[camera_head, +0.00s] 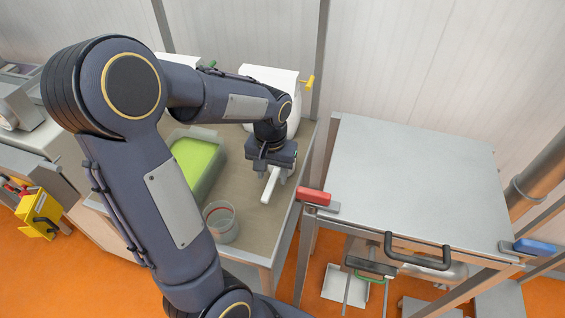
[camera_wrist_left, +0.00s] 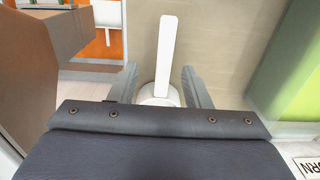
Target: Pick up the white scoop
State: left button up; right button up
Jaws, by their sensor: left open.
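The white scoop shows in the head view as a white handle (camera_head: 270,186) on the tabletop, just below my left gripper (camera_head: 267,176). In the left wrist view the scoop's handle (camera_wrist_left: 166,55) points away from the gripper, and its wider white end lies between the fingers. My left gripper (camera_wrist_left: 168,88) is open, with one finger on each side of the scoop. I cannot tell whether the fingers touch it. Part of the scoop's wide end is hidden behind the gripper body. My right gripper is not in view.
A green-filled container (camera_head: 196,155) stands left of the gripper on the tabletop. A clear round cup (camera_head: 221,222) stands near the table's front edge. A white container (camera_head: 268,73) with a yellow tap is behind the arm. A metal-topped unit (camera_head: 415,175) stands to the right.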

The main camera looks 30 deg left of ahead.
aim_at(270, 185)
pick_arm(q)
jog(key=f, duration=0.6)
jog(key=shift+s+a, duration=0.2)
jog(key=shift+a, duration=0.05)
grip_shut()
jog(key=shift+r, duration=0.15)
notch_tip(270, 185, up, 4)
jog(key=shift+s+f, duration=0.15)
jog(key=shift+f, duration=0.05)
jog(key=s+a+r, duration=0.5)
jog(key=s+r, duration=0.4)
jog(key=s, duration=0.4)
